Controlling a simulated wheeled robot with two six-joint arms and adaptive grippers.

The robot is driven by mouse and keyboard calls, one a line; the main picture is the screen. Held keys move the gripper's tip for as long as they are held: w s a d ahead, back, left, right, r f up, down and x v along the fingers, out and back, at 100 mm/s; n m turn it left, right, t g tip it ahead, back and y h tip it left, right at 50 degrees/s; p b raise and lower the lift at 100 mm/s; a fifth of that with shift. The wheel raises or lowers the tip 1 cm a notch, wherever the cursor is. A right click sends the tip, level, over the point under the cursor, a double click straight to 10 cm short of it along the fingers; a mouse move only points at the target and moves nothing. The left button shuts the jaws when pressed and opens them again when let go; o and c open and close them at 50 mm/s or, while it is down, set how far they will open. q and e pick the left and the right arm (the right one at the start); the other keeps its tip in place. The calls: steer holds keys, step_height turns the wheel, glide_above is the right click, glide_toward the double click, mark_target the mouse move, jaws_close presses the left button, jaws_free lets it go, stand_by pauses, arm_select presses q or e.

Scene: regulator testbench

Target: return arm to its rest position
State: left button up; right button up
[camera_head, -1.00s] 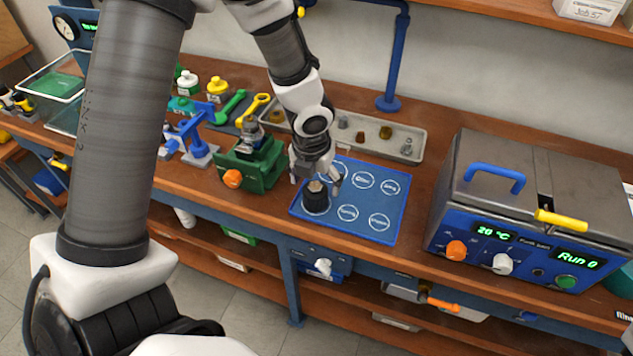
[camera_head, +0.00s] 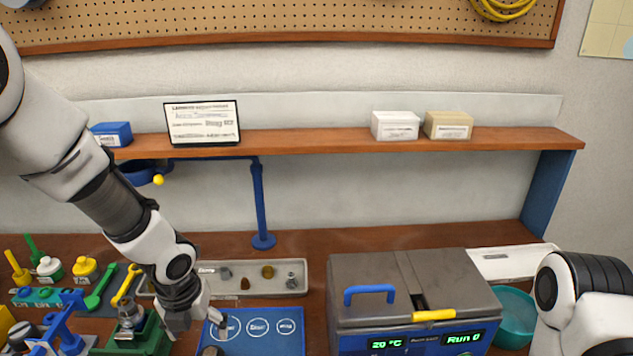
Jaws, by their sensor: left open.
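My left arm comes in from the left and reaches down to the bench. My left gripper (camera_head: 196,322) is open at the left part of the blue mat (camera_head: 262,332) with white circles. The top of a dark part (camera_head: 211,351) shows at the bottom edge below the gripper, apart from the fingers as far as I can see. A white and black piece of my right arm (camera_head: 585,300) shows at the lower right. My right gripper is out of view.
A grey tray (camera_head: 230,268) with small parts lies behind the mat. A green vise (camera_head: 150,338) stands left of the gripper. The grey and blue bath unit (camera_head: 410,283) stands to the right, with a teal bowl (camera_head: 515,318) beside it. A blue post (camera_head: 259,205) rises behind the tray.

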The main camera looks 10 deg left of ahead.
arm_select(q)
steer(key=s+f, duration=0.1)
steer(key=f, duration=0.1)
steer(key=s+f+g, duration=0.1)
steer(key=s+f, duration=0.1)
steer(key=f, duration=0.1)
steer(key=s+f+g, duration=0.1)
steer(key=f, duration=0.1)
steer(key=shift+s+d+f, duration=0.1)
steer(key=shift+s+f, duration=0.15)
steer(key=shift+f, duration=0.1)
steer(key=s+d+f+n+g+h+b, duration=0.1)
steer(key=s+d+f+n+g, duration=0.1)
steer(key=s+f+n, duration=0.75)
steer(key=s+d+f+n+g+b, duration=0.1)
steer(key=s+d+f+n, duration=0.2)
steer(key=s+f+n, duration=0.65)
steer(key=w+n+t, duration=0.1)
steer(key=n, duration=0.3)
steer(key=w+a+n+t, duration=0.1)
steer(key=w+n, duration=0.1)
steer(key=n, duration=0.3)
steer(key=w+f+n+t, duration=0.1)
steer(key=n, duration=0.3)
steer(key=shift+w+a+n+y, duration=0.3)
steer(key=shift+a, duration=0.05)
